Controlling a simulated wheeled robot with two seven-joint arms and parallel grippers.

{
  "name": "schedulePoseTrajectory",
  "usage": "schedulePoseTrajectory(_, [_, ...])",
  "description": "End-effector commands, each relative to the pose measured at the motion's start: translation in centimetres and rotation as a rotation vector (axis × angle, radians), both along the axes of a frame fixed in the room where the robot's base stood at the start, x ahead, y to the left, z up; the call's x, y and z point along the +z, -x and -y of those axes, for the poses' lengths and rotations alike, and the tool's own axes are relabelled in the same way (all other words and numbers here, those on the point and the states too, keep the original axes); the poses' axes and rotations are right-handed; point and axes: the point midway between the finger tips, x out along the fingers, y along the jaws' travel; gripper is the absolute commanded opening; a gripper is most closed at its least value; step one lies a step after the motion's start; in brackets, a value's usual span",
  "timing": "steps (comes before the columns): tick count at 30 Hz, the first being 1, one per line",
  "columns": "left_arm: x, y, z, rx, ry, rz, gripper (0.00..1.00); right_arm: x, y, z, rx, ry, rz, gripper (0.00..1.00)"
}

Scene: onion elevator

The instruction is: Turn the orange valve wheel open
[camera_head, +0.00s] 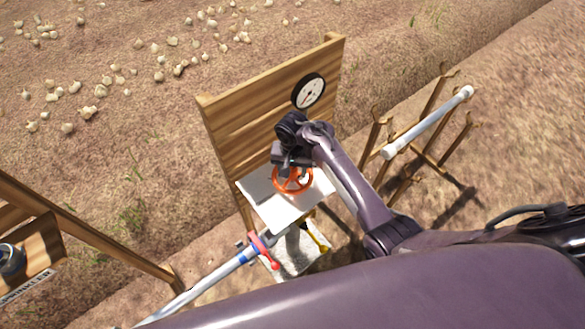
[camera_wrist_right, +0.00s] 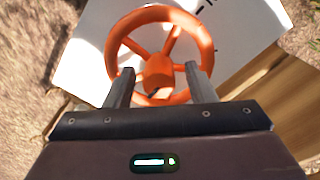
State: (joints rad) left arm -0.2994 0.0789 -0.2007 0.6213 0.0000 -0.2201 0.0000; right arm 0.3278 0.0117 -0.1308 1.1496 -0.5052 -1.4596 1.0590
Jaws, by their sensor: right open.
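The orange valve wheel (camera_head: 294,180) sits over a white panel (camera_head: 277,215) in front of a wooden board. In the right wrist view the wheel (camera_wrist_right: 203,38) fills the upper middle, with its spokes and hub visible. My right gripper (camera_head: 290,168) is at the wheel's upper side in the head view. In the right wrist view its two fingers (camera_wrist_right: 158,80) are apart, on either side of the hub and over the near part of the rim. I cannot tell whether they touch the wheel. My left gripper is not in view.
A round gauge (camera_head: 308,91) is on the wooden board (camera_head: 250,115) behind the wheel. A pipe with a red handle (camera_head: 264,250) runs below. A white pipe (camera_head: 430,122) rests on a wooden rack at right. Bulbs lie on the soil at upper left.

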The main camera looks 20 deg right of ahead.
Motion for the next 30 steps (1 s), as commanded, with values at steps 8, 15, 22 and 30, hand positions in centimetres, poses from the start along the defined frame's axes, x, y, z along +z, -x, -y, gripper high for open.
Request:
schedulePoseTrajectory(8, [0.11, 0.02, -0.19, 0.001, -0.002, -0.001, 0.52, -0.63, 0.02, 0.04, -0.001, 0.0, 0.001, 0.5])
schedulePoseTrajectory(15, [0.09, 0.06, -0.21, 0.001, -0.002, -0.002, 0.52, -0.61, 0.03, 0.05, -0.001, 0.0, 0.001, 0.29])
schedulePoseTrajectory(22, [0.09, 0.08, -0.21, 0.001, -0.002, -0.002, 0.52, -0.6, 0.03, 0.04, -0.001, 0.0, 0.001, 0.05])
schedulePoseTrajectory(30, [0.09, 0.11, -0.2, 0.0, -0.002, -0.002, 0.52, -0.59, 0.03, 0.03, 0.042, 0.0, 0.001, 0.05])
